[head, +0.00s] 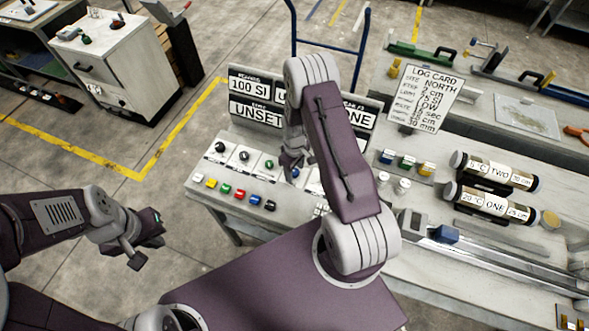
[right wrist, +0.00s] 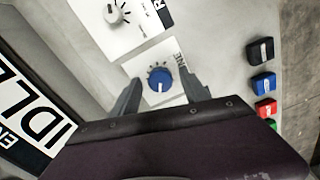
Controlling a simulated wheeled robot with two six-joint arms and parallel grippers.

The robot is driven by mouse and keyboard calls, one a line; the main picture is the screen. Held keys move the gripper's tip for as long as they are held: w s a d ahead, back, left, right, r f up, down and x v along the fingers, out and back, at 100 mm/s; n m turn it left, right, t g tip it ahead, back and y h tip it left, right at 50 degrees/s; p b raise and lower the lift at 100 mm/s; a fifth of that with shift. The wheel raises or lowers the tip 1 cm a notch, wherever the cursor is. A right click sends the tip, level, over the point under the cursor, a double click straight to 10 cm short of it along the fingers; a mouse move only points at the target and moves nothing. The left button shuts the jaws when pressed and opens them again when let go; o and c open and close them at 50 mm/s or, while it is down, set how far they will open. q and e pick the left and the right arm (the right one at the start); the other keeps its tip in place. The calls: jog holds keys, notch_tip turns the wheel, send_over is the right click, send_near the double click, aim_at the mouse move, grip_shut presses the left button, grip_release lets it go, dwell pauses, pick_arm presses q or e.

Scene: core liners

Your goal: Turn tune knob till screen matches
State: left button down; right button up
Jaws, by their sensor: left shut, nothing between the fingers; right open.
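The blue knob (right wrist: 160,82) sits on a white plate in the right wrist view; its label is partly hidden and ends in "NE". Its white pointer line faces the bottom of that view. My right gripper (right wrist: 160,95) is open, its two fingers at either side of the knob, with no contact visible. In the head view my right gripper (head: 292,168) is over the panel, partly hidden by its arm. The screen (head: 252,100) reads "100 SI" and "UNSET"; my right arm hides its middle. My left gripper (head: 150,243) is shut and empty, left of the bench.
Coloured buttons (head: 226,189) line the panel's front. A log card (head: 425,98) stands to the right, near two labelled core tubes (head: 495,203).

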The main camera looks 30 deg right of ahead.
aim_at(294, 172)
jog(key=shift+r, duration=0.1)
jog(key=shift+w+r, duration=0.1)
jog(key=shift+r, duration=0.25)
notch_tip(294, 172, up, 8)
jog(key=shift+f+b, duration=0.15)
jog(key=shift+b, duration=0.75)
jog(key=shift+r, duration=0.25)
